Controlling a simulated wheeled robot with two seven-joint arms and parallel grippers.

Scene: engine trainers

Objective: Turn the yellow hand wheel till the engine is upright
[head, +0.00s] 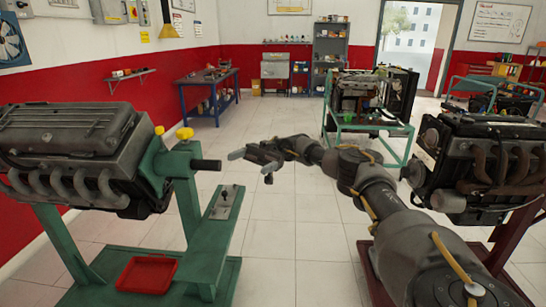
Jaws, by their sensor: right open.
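A grey engine (70,150) hangs on a green stand (185,190) at the left. Its ribbed cover faces up and somewhat toward me, with curved pipes below; its exact tilt is hard to tell. Two yellow knob-like parts show at the stand's head, one yellow part (185,133) on top and another beside the engine. I cannot make out a full yellow wheel. A dark bar sticks out to the right from the head. My right gripper (253,167) is open and empty, to the right of that bar and apart from it. My left gripper is out of view.
A red tray (147,274) lies on the stand's base. A second engine (480,165) on a dark red stand is at the right, close to my right arm. A teal frame with an engine (365,110) stands behind. The tiled floor between the stands is clear.

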